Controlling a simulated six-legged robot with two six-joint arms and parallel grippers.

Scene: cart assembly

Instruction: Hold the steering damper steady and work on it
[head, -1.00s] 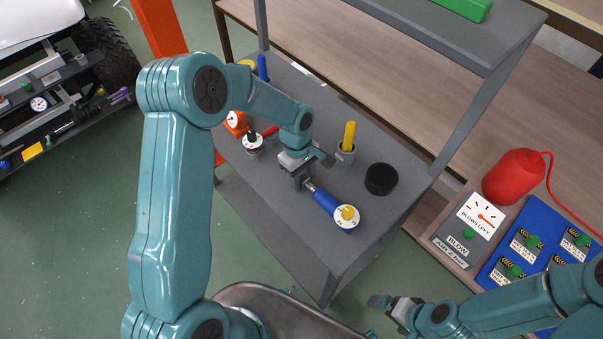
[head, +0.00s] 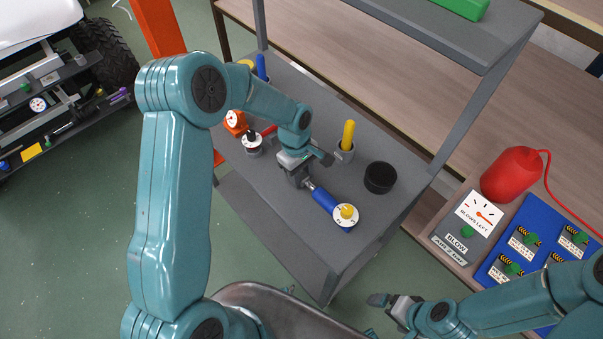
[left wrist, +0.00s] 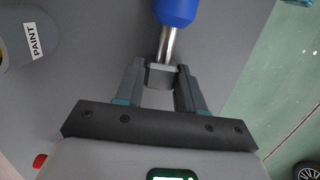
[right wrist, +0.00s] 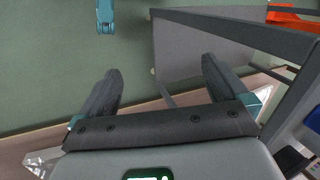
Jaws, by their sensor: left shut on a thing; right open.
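The steering damper (head: 325,200) has a blue body, a silver rod and a white numbered dial with a yellow knob at its near end. It lies at or just above the grey cart shelf (head: 285,215); I cannot tell whether it touches. My left gripper (head: 304,183) is shut on the rod end of the damper. In the left wrist view the fingers (left wrist: 160,85) close on a grey block at the end of the rod, below the blue body (left wrist: 176,10). My right gripper (head: 375,304) is open and empty, in front of the shelf; its spread fingers show in the right wrist view (right wrist: 160,90).
A black round puck (head: 380,178) and a grey cup with a yellow stick (head: 347,140) stand right of my left gripper. A paint pot (left wrist: 25,35) is beside it. A red bottle (head: 512,174), a gauge box (head: 470,225) and a blue panel (head: 530,245) lie at right.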

